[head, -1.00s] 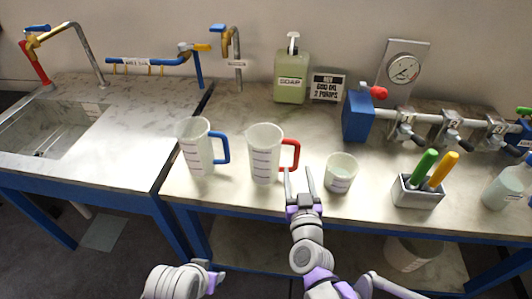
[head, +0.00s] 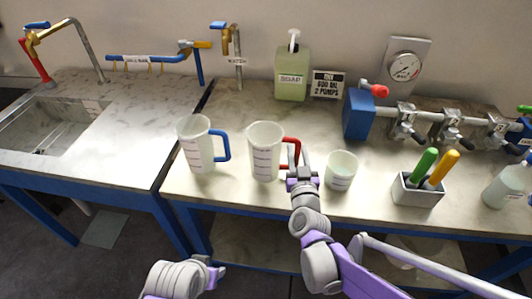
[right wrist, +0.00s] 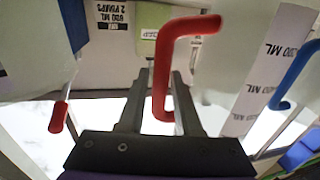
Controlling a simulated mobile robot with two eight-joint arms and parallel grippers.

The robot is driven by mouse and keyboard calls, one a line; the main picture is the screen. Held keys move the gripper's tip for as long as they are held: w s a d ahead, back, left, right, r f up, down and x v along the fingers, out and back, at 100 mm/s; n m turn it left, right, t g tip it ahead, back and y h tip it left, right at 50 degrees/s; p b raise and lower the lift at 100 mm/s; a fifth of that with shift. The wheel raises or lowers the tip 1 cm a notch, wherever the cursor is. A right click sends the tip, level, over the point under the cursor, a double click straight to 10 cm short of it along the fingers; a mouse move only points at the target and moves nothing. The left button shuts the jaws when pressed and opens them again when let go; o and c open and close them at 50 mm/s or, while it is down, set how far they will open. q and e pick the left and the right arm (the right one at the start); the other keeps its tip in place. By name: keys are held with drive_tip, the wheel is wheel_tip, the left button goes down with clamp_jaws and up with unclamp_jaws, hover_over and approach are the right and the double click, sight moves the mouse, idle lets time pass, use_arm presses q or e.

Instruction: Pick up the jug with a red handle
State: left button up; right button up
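The jug with a red handle (head: 264,155) stands upright on the worktop, its handle (head: 293,145) on its right side. My right gripper (head: 301,163) is at that handle. In the right wrist view the red handle (right wrist: 163,75) lies between the two open fingers (right wrist: 160,95), with a gap beside it at the left finger. The jug's pale body (right wrist: 235,60) fills the right of that view. My left gripper (head: 216,274) is low in the head view, away from the worktop; its fingers are too unclear to read.
A jug with a blue handle (head: 196,147) stands close on the left. A small beaker (head: 341,170) stands just right of my right gripper. A holder with green and yellow handles (head: 418,191) is further right. A soap bottle (head: 291,78) stands behind. The sink (head: 45,125) is far left.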

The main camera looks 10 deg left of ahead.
clamp_jaws()
